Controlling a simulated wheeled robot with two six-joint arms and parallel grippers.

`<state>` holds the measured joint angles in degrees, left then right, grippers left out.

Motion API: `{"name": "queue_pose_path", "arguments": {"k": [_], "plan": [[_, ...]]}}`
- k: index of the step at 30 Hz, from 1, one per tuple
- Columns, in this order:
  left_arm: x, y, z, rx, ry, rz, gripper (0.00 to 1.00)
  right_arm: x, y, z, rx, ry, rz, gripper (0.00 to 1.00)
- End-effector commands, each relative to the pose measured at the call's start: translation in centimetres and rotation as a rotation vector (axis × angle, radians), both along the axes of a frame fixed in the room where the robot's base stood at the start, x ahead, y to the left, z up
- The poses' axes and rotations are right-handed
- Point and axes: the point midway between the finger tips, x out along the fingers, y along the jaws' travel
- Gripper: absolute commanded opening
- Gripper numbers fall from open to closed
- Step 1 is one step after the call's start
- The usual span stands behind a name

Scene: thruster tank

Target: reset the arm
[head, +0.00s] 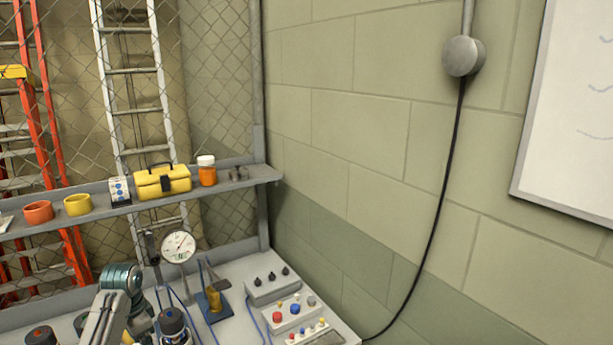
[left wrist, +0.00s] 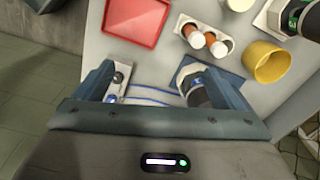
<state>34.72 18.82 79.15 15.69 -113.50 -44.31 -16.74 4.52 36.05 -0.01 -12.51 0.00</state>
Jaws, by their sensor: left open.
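My left gripper (left wrist: 160,76) is open in the left wrist view, its two blue-grey fingers spread wide over a pale bench top (left wrist: 180,58). A dark cylinder (left wrist: 200,92) with a light nut-like part stands on a blue base beside the right finger; I cannot tell whether they touch. Blue wires (left wrist: 150,97) and a small metal fitting (left wrist: 117,82) show between the fingers, the fitting close to the left one. Nothing is seen held. In the head view an arm with a teal joint (head: 120,280) rises at bottom left; its fingertips are not seen. My right gripper is not in view.
The left wrist view shows a red tray (left wrist: 137,18), capped vials (left wrist: 218,47) and a yellow cup (left wrist: 268,62). In the head view, a dial gauge (head: 178,247) and control boxes (head: 290,313) stand on the bench below a loaded shelf (head: 240,182).

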Motion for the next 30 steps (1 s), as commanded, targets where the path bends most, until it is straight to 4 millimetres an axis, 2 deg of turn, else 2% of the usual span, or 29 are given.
{"name": "queue_pose_path", "arguments": {"k": [8,14,18,21,25,30], "plan": [[-3.3,-1.9,-3.7,0.026,-0.026,0.047,0.90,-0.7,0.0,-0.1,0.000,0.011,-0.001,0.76],[-7.6,-3.9,-7.1,0.045,-0.062,0.106,0.90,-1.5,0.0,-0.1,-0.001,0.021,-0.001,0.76],[-12.7,-6.1,-9.8,0.050,-0.105,0.172,0.90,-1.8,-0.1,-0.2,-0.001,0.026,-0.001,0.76],[-16.6,-7.7,-11.0,0.045,-0.141,0.229,0.90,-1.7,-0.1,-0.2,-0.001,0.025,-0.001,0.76],[-22.0,-9.5,-11.7,0.030,-0.186,0.308,0.90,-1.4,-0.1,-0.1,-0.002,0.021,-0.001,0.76],[-28.0,-11.3,-11.1,0.004,-0.240,0.411,0.90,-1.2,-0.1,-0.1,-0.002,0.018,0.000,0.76]]}}
